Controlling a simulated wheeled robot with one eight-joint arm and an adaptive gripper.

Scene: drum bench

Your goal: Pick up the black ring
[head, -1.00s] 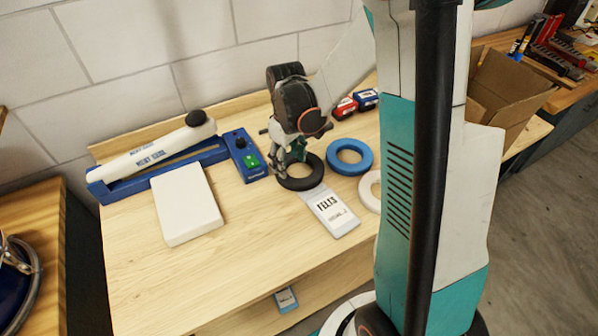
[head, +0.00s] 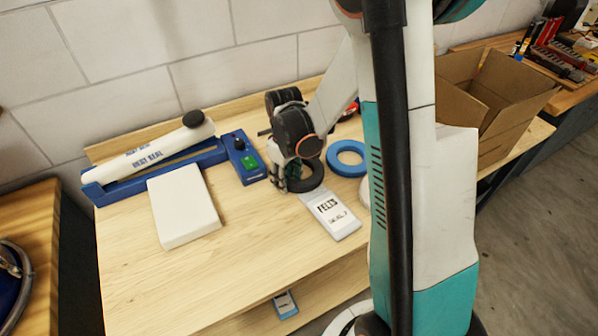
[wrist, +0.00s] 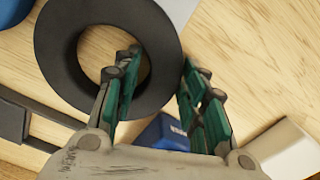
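The black ring (head: 313,178) lies flat on the wooden bench, partly hidden behind my gripper in the head view. In the wrist view the black ring (wrist: 62,60) fills the upper left. My gripper (wrist: 160,58) is open, with its fingers straddling one side of the ring's band. The left fingertip is over the hole and the right one is just outside the outer edge. I cannot tell whether either finger touches the ring. In the head view my gripper (head: 279,176) is low at the ring's left side.
A blue ring (head: 347,158) lies right of the black ring. A card marked FELTS (head: 331,215) lies in front. A blue control box (head: 240,158), a blue and white heat sealer (head: 150,160) and a white block (head: 184,206) are to the left.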

